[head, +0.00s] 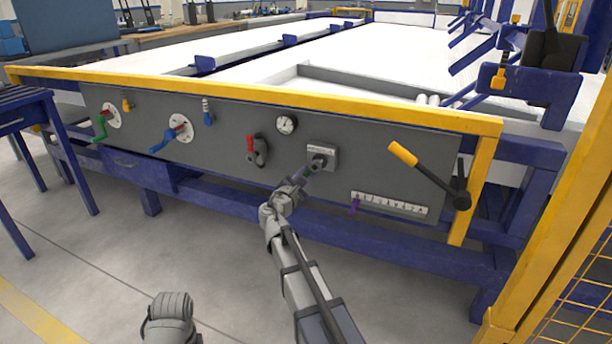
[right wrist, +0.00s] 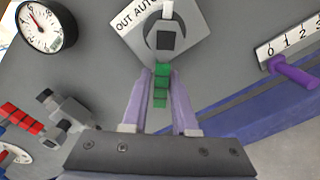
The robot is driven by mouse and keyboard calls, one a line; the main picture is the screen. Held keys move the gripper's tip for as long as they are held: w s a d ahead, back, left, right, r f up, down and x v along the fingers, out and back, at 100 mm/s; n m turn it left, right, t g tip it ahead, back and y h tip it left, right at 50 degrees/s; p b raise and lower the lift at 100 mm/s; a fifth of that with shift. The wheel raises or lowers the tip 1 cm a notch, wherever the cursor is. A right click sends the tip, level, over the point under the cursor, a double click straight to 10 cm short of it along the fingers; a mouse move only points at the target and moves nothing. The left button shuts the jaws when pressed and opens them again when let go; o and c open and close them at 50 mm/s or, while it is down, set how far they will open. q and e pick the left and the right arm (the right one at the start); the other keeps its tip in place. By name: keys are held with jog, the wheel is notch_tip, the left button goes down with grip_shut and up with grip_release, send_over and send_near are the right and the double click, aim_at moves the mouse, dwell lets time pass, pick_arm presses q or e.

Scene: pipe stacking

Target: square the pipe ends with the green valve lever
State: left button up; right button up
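A green crank handle (head: 100,129) sits on a round white flange at the left end of the grey panel (head: 225,125); its free end points down. My right gripper (head: 318,168) is far to the right of it, in front of the selector switch (head: 322,153). In the right wrist view the purple fingers (right wrist: 161,80) point at the selector (right wrist: 165,38). A ribbed green piece (right wrist: 161,88) shows between the fingertips; I cannot tell whether they grip it or what it belongs to. My left gripper is out of view.
A blue crank (head: 170,137), a red lever (head: 252,145), a gauge (head: 286,124) and a numbered strip (head: 390,204) with a purple slider (head: 354,206) sit on the panel. A yellow-tipped black lever (head: 430,173) juts out at right. The floor in front is clear.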

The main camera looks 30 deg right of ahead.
jog(key=o, duration=0.3)
jog(key=v, duration=0.7)
jog(key=shift+s+a, duration=0.25)
jog(key=shift+a, duration=0.05)
